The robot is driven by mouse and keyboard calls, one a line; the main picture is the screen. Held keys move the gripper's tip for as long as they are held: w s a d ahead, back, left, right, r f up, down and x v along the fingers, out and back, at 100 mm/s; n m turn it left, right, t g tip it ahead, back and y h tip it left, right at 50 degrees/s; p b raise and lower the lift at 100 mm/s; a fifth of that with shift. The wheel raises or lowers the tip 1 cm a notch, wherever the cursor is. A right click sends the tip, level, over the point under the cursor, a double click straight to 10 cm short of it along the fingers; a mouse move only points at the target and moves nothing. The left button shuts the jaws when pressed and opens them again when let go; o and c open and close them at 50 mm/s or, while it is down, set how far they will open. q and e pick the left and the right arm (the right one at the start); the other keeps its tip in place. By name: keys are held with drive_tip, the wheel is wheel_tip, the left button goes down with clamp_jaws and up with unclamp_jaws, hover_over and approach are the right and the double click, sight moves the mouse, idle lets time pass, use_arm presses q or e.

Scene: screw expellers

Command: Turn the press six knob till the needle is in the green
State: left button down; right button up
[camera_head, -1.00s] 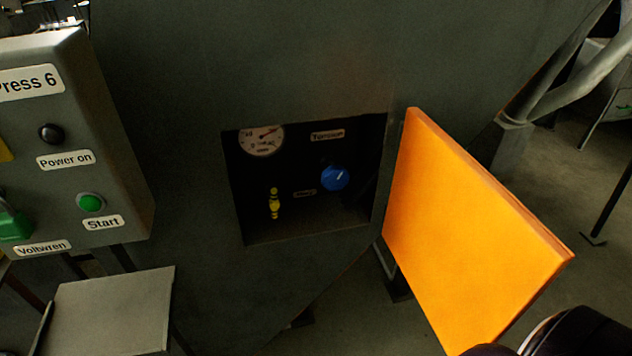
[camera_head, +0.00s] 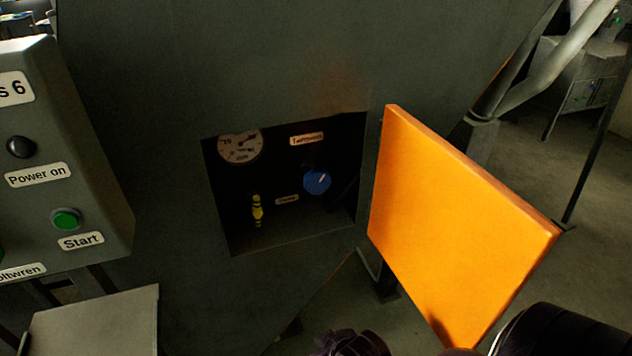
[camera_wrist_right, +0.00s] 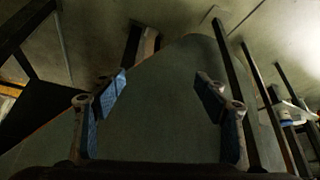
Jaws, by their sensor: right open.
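The blue knob (camera_head: 317,181) with a pale pointer mark sits in a dark square recess of the grey machine. The round gauge (camera_head: 240,146) is at the recess's upper left; its needle seems to lean to the upper right, but I cannot make out a green zone. The control box (camera_head: 70,130) at the left carries a partly cut-off Press 6 label. My right gripper (camera_wrist_right: 163,90) is open and empty in the right wrist view, with blue-padded fingers wide apart and a grey surface beyond. The knob is not in that view. My left gripper is not in view.
An orange door (camera_head: 455,225) stands open on the recess's right side. A yellow-and-black fitting (camera_head: 257,210) sits in the recess, left of and below the knob. A grey plate (camera_head: 95,322) juts out at lower left. Pipes and legs stand at right.

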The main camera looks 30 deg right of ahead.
drive_tip(key=w+d+r+m+t+h, duration=0.1)
drive_tip(key=w+d+r+t, duration=0.3)
drive_tip(key=w+r, duration=0.4)
drive_tip(key=w+d+r+m+t+h, duration=0.1)
drive_tip(key=w+d+r+t, duration=0.4)
drive_tip(key=r, duration=0.6)
drive_tip(key=m+t+h, duration=0.1)
drive_tip(key=t+h, duration=0.1)
drive_tip(key=h, duration=0.1)
approach(319, 184)
drive_tip(key=x, duration=0.4)
drive_tip(key=shift+w+d, duration=0.15)
drive_tip(key=shift+w, duration=0.05)
drive_tip(key=p+x, duration=0.1)
drive_tip(key=x, duration=0.6)
drive_tip(key=shift+w, duration=0.25)
drive_tip(key=c, duration=1.2)
